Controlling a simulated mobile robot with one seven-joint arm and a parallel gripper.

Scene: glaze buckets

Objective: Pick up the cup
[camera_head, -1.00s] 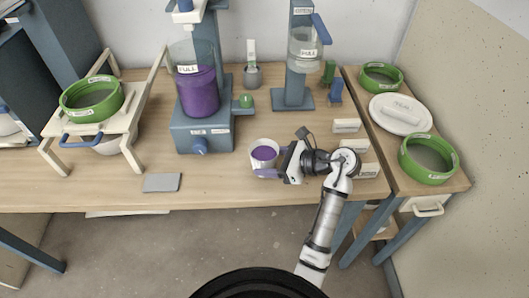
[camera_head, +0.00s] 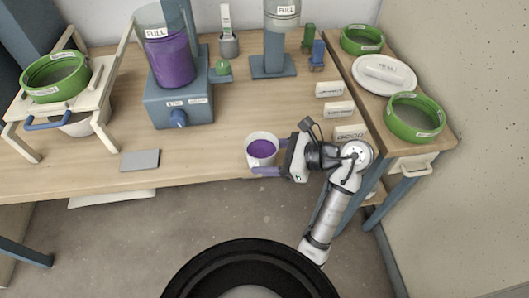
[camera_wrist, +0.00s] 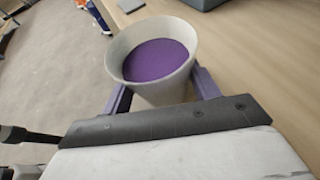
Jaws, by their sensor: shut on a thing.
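The cup (camera_head: 250,158) is pale and holds purple liquid. It is near the table's front edge in the head view, and it fills the upper middle of the wrist view (camera_wrist: 152,92). My gripper (camera_head: 266,158) reaches in from the right with its purple fingers on both sides of the cup. In the wrist view, my gripper (camera_wrist: 160,97) is shut on the cup, which looks close to upright. I cannot tell for sure whether the cup's base is clear of the table.
A blue dispenser (camera_head: 180,112) with a purple-filled tank stands behind to the left. A grey plate (camera_head: 140,160) lies near the front edge of the wooden table (camera_head: 222,140). Labelled white blocks (camera_head: 339,109) stand to the right. Green sieves (camera_head: 415,117) sit on the right side table.

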